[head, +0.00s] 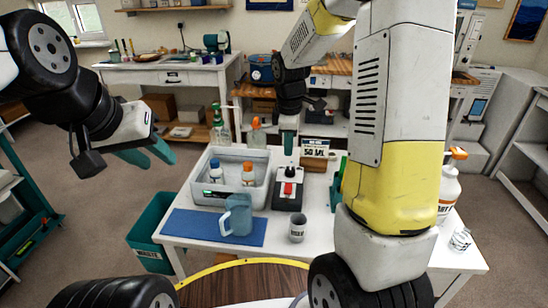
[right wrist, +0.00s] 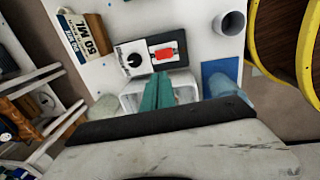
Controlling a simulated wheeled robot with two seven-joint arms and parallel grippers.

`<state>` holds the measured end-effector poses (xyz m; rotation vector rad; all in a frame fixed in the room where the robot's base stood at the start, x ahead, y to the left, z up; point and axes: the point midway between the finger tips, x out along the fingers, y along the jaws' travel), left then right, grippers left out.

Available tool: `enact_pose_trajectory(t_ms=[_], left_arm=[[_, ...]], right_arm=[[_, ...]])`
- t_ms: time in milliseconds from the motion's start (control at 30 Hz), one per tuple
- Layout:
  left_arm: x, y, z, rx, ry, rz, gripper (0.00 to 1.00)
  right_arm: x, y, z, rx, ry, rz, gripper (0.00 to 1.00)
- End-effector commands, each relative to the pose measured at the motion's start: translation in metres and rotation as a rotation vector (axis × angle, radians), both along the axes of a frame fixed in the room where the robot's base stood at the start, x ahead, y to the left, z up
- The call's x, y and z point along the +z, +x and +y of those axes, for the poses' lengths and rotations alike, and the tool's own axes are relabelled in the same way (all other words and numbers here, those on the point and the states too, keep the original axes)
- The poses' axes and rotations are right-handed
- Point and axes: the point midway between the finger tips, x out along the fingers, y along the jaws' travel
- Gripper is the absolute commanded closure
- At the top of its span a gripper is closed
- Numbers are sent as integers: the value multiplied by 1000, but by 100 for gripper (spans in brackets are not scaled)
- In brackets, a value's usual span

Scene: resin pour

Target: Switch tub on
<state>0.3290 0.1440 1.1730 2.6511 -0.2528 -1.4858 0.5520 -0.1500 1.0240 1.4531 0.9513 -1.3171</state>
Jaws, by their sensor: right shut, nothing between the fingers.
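The tub (head: 262,161) is a light grey open box on the white table, with a small green light on its front left. A bottle with a blue cap (head: 216,174) and one with an orange cap (head: 248,176) stand in it. Right of it is a black-and-grey unit (head: 288,203) with a red switch (head: 288,189) and a dark knob. The red switch also shows in the right wrist view (right wrist: 166,53). My right gripper (head: 289,152) is shut and empty, its teal fingers pointing down above the table near the unit. My left gripper (head: 152,158) is open and empty, left of the table.
A blue jug (head: 237,214) stands on a blue mat (head: 187,226), with a grey mug (head: 297,228) to its right. A 50 ML sign (head: 315,149) and spray bottles stand behind. A teal waste bin (head: 150,224) is left of the table.

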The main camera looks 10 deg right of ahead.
Motion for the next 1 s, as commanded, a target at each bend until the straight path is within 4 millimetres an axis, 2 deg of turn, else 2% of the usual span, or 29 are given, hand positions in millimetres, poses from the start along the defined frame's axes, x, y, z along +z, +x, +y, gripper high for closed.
enact_pose_trajectory(t_ms=[100, 333, 467, 567, 1000], left_arm=[[0, 0, 0, -1, 1, 0, 64], [0, 0, 0, -1, 1, 0, 64], [0, 0, 0, -1, 1, 0, 64], [0, 0, 0, -1, 1, 0, 64], [0, 0, 0, -1, 1, 0, 64]], right_arm=[[1, 1, -6, -1, -1, -8, 100], [0, 1, -6, -1, -2, -7, 100], [-7, 2, -6, -1, -2, -6, 100], [-19, 3, -7, -1, -2, -4, 100], [-109, 15, -10, -1, -3, -2, 100]])
